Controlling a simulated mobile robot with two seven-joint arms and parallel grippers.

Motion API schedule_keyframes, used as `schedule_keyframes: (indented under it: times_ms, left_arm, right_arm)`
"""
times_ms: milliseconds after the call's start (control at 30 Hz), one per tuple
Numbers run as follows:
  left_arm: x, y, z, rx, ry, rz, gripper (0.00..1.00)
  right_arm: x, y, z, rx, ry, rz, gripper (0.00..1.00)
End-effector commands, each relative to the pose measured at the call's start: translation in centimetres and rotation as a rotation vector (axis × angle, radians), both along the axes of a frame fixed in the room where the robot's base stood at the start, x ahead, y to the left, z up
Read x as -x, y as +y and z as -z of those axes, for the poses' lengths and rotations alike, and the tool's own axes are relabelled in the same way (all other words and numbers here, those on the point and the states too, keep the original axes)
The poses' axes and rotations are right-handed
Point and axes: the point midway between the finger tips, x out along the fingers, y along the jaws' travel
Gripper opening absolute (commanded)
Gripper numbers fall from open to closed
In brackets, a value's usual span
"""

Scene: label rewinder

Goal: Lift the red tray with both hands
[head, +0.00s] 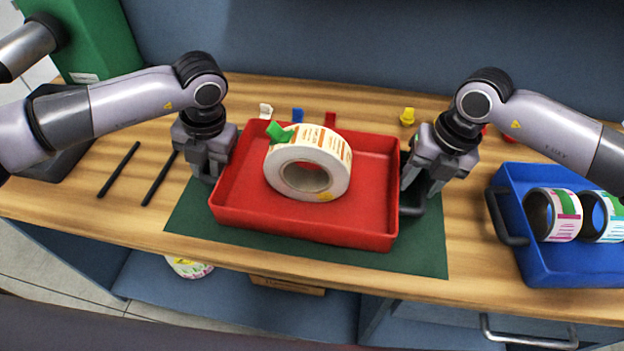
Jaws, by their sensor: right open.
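The red tray (350,224) sits on a dark green mat (425,255) in the middle of the bench in the head view. A label roll (335,148) with a green tab (280,132) lies in the tray. My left gripper (207,175) points down at the tray's left side; its fingers are close to the wall, and I cannot tell whether they are open or shut. My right gripper (408,195) is open at the tray's right side, by a dark handle (413,209). The left handle is hidden by the gripper.
A blue tray (540,272) with label rolls (553,214) stands at the right. Two black rods (119,169) lie at the left. Small white, blue, red and yellow pieces (407,117) stand behind the tray. A green box (85,40) is at the back left.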

Motion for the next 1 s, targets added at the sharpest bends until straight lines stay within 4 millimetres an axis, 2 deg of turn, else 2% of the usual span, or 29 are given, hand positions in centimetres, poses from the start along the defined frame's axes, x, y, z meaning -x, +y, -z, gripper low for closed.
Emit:
schedule_keyframes:
  times_ms: [33, 100, 167, 667, 1000]
  left_arm:
    - [0.0, 0.0, 0.0, 0.0, 0.0, 0.0, 0.26]
    - [0.0, 0.0, 0.0, 0.0, 0.0, 0.0, 0.03]
    - [0.0, 0.0, 0.0, 0.0, 0.0, 0.0, 0.0]
    - [-0.1, 0.0, -0.6, 0.001, -0.003, 0.0, 0.0]
    - [-0.1, 0.0, -2.9, 0.001, -0.003, 0.0, 0.0]
  right_arm:
    - [0.0, 0.0, 0.0, 0.0, 0.0, 0.0, 0.42]
    - [0.0, 0.0, 0.0, 0.0, 0.0, 0.0, 0.19]
    - [0.0, 0.0, 0.0, 0.0, 0.0, 0.0, 0.0]
    - [-0.1, 0.0, -0.6, -0.001, -0.002, 0.0, 0.0]
    - [-0.1, 0.0, -2.9, -0.001, -0.002, 0.0, 0.0]
